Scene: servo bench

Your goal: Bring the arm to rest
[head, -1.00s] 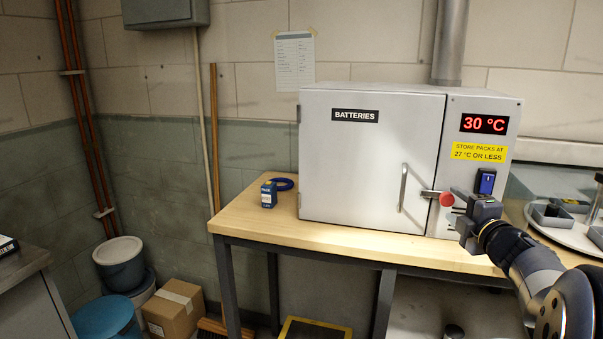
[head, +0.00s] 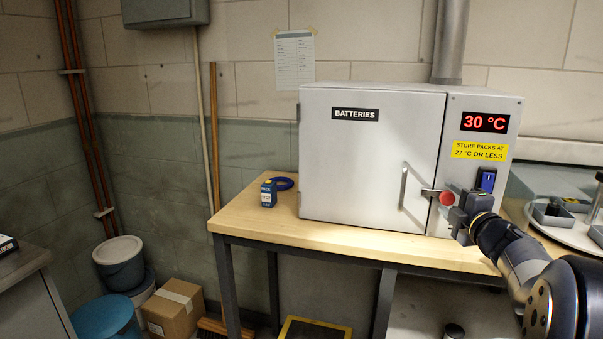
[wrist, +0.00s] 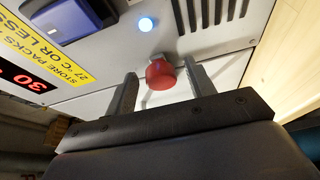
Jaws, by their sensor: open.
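My gripper (head: 455,207) is open at the front right of the grey battery cabinet (head: 372,165). In the wrist view my gripper (wrist: 160,88) has its two fingers on either side of the red knob (wrist: 160,73), with a gap showing at each side. In the head view the red knob (head: 446,198) is at the end of a latch across the door's right edge, just left of the fingers. The cabinet door looks shut, with a bar handle (head: 403,186). I cannot tell whether the fingers touch the knob.
The cabinet stands on a wooden bench (head: 262,219). A blue battery pack (head: 268,194) and a blue ring (head: 283,183) lie to its left. The display (head: 485,122) reads 30 °C. A round tray (head: 545,227) with parts stands at the right. The bench front is clear.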

